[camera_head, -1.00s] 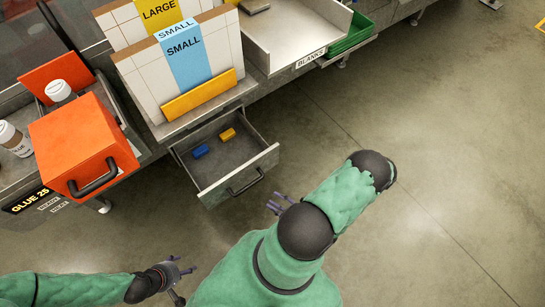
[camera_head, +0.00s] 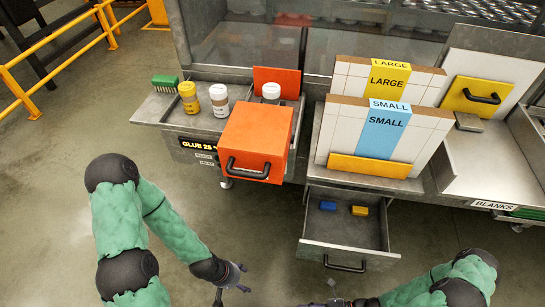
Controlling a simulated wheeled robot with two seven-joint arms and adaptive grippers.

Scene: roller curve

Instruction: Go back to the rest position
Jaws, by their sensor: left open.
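My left gripper (camera_head: 236,280) is open and empty at the lower middle of the head view, over bare floor to the left of the open drawer. My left arm comes in from the left in a green sleeve. My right gripper (camera_head: 335,300) shows only in part at the bottom edge, below the drawer front, and its fingers are too small and cut off to tell open from shut. The open drawer (camera_head: 318,252) holds a blue block (camera_head: 328,206) and a yellow block (camera_head: 360,211). Neither gripper touches it.
An orange box (camera_head: 252,140) with a black handle stands on the bench beside several bottles and a green brush (camera_head: 165,84). The SMALL rack (camera_head: 345,135) and LARGE rack stand above the drawer. A yellow railing (camera_head: 55,60) is at upper left. Floor at lower left is clear.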

